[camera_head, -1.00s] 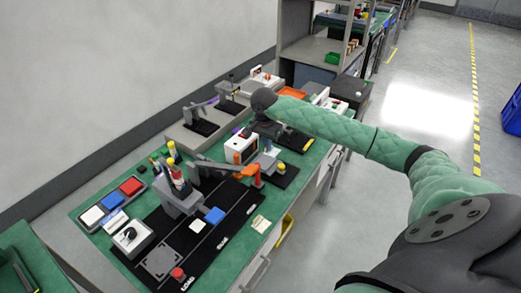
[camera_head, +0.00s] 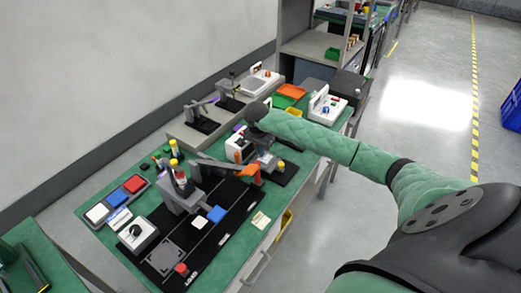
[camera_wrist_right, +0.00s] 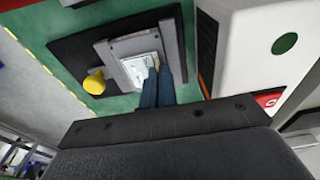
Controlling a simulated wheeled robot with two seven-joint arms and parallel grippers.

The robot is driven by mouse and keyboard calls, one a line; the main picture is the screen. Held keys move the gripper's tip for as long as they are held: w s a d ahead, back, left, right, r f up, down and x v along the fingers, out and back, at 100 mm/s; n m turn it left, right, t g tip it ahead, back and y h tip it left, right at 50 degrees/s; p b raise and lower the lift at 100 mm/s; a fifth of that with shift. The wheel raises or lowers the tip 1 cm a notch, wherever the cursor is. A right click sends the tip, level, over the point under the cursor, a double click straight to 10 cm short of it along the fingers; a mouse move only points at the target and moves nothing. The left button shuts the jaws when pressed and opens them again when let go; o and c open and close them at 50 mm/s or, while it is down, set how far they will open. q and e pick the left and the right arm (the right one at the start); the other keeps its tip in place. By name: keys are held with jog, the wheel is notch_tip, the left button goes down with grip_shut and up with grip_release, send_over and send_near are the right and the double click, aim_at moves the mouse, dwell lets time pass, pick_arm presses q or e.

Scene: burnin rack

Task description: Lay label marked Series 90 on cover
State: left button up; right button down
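My right gripper (camera_wrist_right: 157,68) reaches down with two narrow blue fingers close together. Their tips overlap the right edge of a white printed label (camera_wrist_right: 136,70). The label is over a grey fixture (camera_wrist_right: 112,52) on a black base, with a yellow knob (camera_wrist_right: 94,83) beside it. I cannot tell whether the fingers pinch the label, and its print is too small to read. In the head view the fixture (camera_head: 268,161) shows below my right arm. I cannot tell which part is the cover. My left gripper is not in view.
A white box with a green circle (camera_wrist_right: 285,43) stands close right of the fingers. In the head view an orange arm-like part (camera_head: 250,173) is near the fixture.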

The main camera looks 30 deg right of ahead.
aim_at(259, 158)
jog(key=shift+f, duration=0.15)
jog(key=c, duration=1.7)
grip_release()
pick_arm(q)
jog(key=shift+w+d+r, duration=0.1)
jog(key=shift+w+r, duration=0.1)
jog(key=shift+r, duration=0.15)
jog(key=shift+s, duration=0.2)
pick_arm(e)
jog(key=shift+r, duration=0.2)
